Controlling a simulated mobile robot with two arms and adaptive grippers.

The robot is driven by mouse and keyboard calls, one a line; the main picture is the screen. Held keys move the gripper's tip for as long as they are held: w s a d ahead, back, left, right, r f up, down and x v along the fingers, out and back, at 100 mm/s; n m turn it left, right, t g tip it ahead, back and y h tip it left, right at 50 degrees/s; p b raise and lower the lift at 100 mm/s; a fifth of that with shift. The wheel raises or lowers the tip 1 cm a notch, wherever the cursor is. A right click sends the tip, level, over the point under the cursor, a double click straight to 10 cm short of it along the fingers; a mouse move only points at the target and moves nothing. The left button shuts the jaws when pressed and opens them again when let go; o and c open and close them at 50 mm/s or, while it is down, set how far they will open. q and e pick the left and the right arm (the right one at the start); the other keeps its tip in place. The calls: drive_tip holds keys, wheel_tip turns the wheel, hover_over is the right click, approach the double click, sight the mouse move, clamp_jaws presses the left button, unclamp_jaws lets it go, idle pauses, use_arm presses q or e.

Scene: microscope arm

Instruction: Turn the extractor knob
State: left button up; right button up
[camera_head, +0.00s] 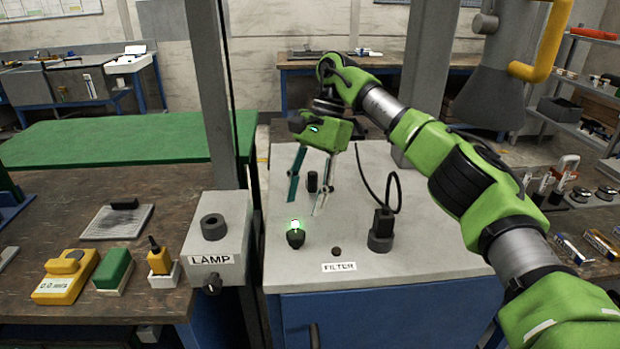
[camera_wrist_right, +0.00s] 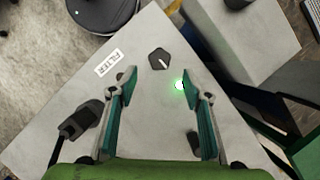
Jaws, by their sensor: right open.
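A black knob (camera_head: 295,239) stands on the grey top of a cabinet, near its front left. In the right wrist view the knob (camera_wrist_right: 159,58) is faceted with a white pointer line, just beyond and between my fingertips. A lit green lamp (camera_head: 294,225) is right behind it; it also shows in the wrist view (camera_wrist_right: 180,85). No label reading extractor is visible. My right gripper (camera_head: 305,208) is open and empty, fingers pointing down, above and behind the knob, apart from it. It also shows in the wrist view (camera_wrist_right: 158,73). My left gripper is not in view.
A FILTER label (camera_head: 339,267) and a small dark round part (camera_head: 336,251) are right of the knob. A black plug with a looped cable (camera_head: 380,238) stands further right. A short black cylinder (camera_head: 312,182) is behind. The LAMP box (camera_head: 216,235) stands at left.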

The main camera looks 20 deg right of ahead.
drive_tip(key=shift+v, duration=2.4)
